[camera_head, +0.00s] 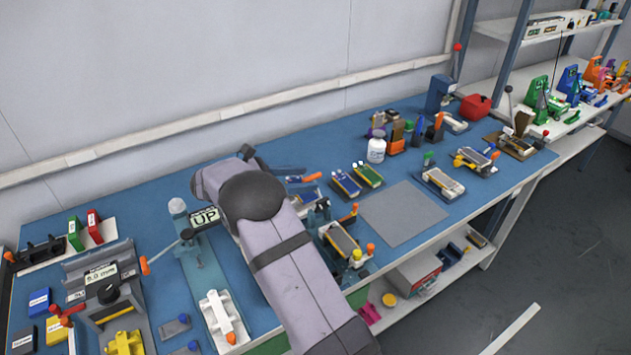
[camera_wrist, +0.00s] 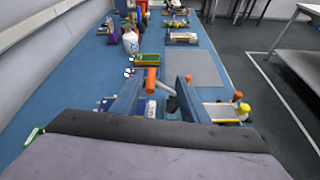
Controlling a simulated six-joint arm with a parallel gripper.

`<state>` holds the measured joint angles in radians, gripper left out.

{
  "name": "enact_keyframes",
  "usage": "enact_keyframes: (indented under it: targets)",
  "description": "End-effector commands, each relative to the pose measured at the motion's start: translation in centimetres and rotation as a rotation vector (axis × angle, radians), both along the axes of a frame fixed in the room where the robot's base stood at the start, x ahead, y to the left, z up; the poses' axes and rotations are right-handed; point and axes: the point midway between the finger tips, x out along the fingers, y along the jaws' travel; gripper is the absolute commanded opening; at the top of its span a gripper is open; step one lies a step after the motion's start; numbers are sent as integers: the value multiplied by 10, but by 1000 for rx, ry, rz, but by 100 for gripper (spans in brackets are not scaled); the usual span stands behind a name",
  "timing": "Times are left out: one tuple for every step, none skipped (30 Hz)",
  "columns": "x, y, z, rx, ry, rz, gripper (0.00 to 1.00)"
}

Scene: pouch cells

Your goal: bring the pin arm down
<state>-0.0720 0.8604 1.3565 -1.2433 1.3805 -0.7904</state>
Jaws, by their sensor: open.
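A teal-grey stand (camera_head: 192,262) with a plate reading "UP" (camera_head: 205,217) is left of my arm in the head view. A thin grey lever with an orange grip (camera_head: 145,265) slants down to the left from it. I cannot tell for sure which part is the pin arm. My gripper (camera_wrist: 157,92) is open. Its two blue-grey fingers stand apart, and an orange handle (camera_wrist: 151,80) shows between them in the wrist view, with no clear contact. An orange handle (camera_head: 313,177) also shows right of my arm in the head view. My arm hides much of this area.
A fixture (camera_head: 340,240) with orange knobs is right of my arm. Blue and green trays (camera_head: 368,173) lie behind it. A bare grey mat (camera_head: 403,213) is further right. A white bottle (camera_head: 376,149) stands near the back. A station marked 5.0 mm (camera_head: 100,273) is at left.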

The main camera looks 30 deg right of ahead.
Motion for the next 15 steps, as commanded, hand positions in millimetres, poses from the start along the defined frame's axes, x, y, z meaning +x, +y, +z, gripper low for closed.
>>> enact_keyframes:
  targets:
    - [4,10,-2,7,-4,18,41]
    - [6,14,-2,10,-5,25,41]
    - [7,18,-2,13,-6,31,41]
    - [8,19,-2,15,-7,35,41]
    - [8,19,-2,15,-6,34,41]
    - [7,18,-2,14,-7,32,41]
    - [7,18,-2,14,-6,31,41]
    - [7,17,-2,14,-6,31,41]
    - [7,16,-2,15,-6,30,41]
    - [7,14,-3,14,-6,30,41]
    - [7,12,-3,14,-6,29,41]
    - [7,10,-4,14,-5,28,41]
    - [7,7,-5,14,-5,27,41]
    - [7,4,-6,14,-5,28,41]
    - [8,0,-8,14,-4,29,41]
